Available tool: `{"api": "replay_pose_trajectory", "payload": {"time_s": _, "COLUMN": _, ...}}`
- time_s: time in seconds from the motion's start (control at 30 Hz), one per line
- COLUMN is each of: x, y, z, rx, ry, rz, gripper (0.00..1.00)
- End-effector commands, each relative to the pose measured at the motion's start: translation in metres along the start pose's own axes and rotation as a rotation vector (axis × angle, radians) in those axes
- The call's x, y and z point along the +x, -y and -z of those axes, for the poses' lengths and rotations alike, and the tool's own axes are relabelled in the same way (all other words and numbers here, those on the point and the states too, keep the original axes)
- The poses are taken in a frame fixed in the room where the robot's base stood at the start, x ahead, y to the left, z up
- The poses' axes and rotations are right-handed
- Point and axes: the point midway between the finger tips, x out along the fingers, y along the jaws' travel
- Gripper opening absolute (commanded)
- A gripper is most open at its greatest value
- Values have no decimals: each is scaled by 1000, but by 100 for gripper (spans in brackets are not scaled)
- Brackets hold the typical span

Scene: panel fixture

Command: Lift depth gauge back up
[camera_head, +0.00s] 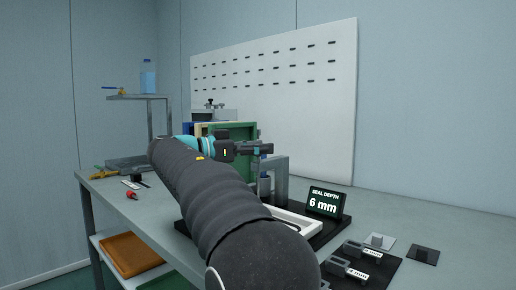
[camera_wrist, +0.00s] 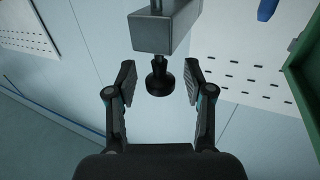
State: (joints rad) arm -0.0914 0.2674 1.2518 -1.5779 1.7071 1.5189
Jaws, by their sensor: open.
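My gripper (camera_wrist: 160,74) is open, with one finger on each side of a black knob (camera_wrist: 160,83). Gaps show between the knob and both fingers. The knob is on a short stem below a grey block (camera_wrist: 165,30) in the wrist view; this looks like the depth gauge, though no scale shows on it. In the head view my gripper (camera_head: 262,149) is at the bench's far side, beside a grey stand (camera_head: 281,172). My arm hides much of the stand's surroundings. A black sign (camera_head: 325,204) reads "SEAL DEPTH 6 mm".
A white-edged tray (camera_head: 290,217) lies partly behind my arm. Blocks marked in mm (camera_head: 356,251) sit at the front right. A green panel (camera_head: 241,137) stands behind my gripper; its edge shows in the wrist view (camera_wrist: 303,70). Small tools lie at the left.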

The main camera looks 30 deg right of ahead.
Motion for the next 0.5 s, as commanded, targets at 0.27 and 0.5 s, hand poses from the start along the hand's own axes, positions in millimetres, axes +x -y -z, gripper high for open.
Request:
{"api": "replay_pose_trajectory", "payload": {"time_s": 0.27, "x": 0, "y": 0, "z": 0, "rx": 0, "ry": 0, "rz": 0, "gripper": 20}}
{"api": "replay_pose_trajectory", "payload": {"time_s": 0.5, "x": 0, "y": 0, "z": 0, "rx": 0, "ry": 0, "rz": 0, "gripper": 0}}
